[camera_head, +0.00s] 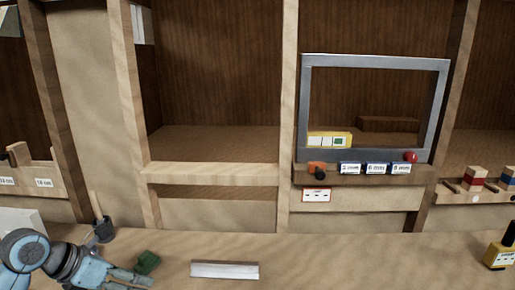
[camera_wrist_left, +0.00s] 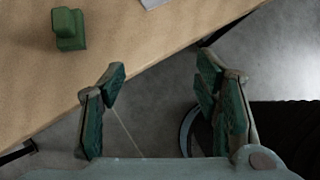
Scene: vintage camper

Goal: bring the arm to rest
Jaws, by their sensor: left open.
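My left gripper (camera_head: 132,280) comes in from the lower left in the head view, low near the front of the wooden worktop. In the left wrist view its two fingers (camera_wrist_left: 165,90) are spread apart with nothing between them. They hang over the worktop's edge and the grey floor. A small green block (camera_head: 147,262) stands on the worktop just beyond the fingers, apart from them. It also shows at the upper left of the left wrist view (camera_wrist_left: 68,29). My right gripper is in neither view.
A pale metal bar (camera_head: 225,270) lies on the worktop (camera_head: 330,260) right of the green block. A dark cup (camera_head: 103,229) stands behind my left arm. A yellow and black item (camera_head: 501,250) is at the far right. A grey frame (camera_head: 304,110) stands on the shelf behind.

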